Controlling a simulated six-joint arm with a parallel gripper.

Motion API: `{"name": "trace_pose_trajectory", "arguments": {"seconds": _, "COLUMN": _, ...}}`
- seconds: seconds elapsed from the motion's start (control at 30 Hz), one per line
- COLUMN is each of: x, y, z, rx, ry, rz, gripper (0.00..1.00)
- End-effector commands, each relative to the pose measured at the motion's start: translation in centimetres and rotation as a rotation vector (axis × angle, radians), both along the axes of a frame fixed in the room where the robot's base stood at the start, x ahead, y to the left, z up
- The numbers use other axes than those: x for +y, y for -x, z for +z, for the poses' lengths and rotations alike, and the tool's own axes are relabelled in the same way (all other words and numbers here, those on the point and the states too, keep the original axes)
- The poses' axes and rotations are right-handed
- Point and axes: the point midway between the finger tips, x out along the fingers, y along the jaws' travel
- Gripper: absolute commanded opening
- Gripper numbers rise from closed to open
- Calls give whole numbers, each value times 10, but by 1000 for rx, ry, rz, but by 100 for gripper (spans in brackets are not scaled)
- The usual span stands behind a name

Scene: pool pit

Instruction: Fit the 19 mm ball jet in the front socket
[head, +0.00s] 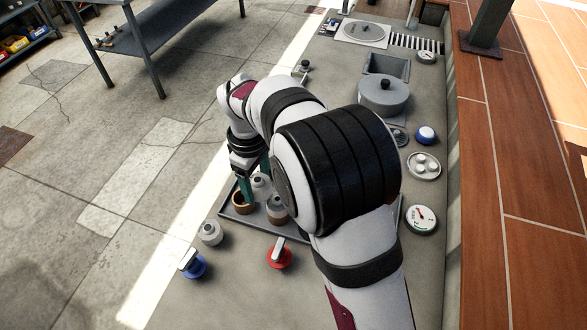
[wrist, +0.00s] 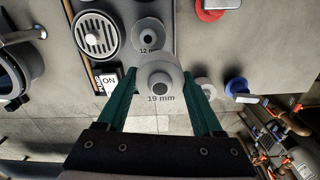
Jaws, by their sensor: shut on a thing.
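The 19 mm ball jet (wrist: 160,75), a pale grey round piece with a dark centre and a "19 mm" label below it, is between the green fingers of my gripper (wrist: 163,88) in the wrist view. My gripper is shut on it. In the head view my gripper (head: 254,182) is over the left part of the grey tray (head: 228,212), and the fingers partly hide what is between them. A 12 mm jet (wrist: 149,32) stands in the tray, apart from the held one. I cannot make out the front socket in either view.
A loose grey fitting (head: 209,232) stands left of the tray. A blue-based valve (head: 193,264) and a red-based valve (head: 279,257) stand in front. A lidded grey pot (head: 383,95) and gauge (head: 421,219) are at right. My arm hides much of the middle.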

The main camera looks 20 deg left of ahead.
Motion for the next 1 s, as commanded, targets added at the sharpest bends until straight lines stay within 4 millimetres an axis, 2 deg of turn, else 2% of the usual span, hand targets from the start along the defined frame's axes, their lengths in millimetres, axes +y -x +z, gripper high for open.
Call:
{"name": "trace_pose_trajectory", "arguments": {"seconds": 0.03, "x": 18, "y": -6, "z": -4, "rx": 1, "ry": 1, "rz": 3, "gripper": 14}}
{"name": "trace_pose_trajectory", "arguments": {"seconds": 0.1, "x": 38, "y": -11, "z": -6, "rx": 2, "ry": 0, "rz": 0, "gripper": 14}}
{"name": "trace_pose_trajectory", "arguments": {"seconds": 0.23, "x": 58, "y": -16, "z": -10, "rx": 3, "ry": -1, "rz": -3, "gripper": 14}}
{"name": "trace_pose_trajectory", "arguments": {"seconds": 0.63, "x": 61, "y": -16, "z": -43, "rx": 3, "ry": -2, "rz": -5, "gripper": 14}}
{"name": "trace_pose_trajectory", "arguments": {"seconds": 1.0, "x": 61, "y": -16, "z": -47, "rx": 1, "ry": -3, "rz": -5, "gripper": 14}}
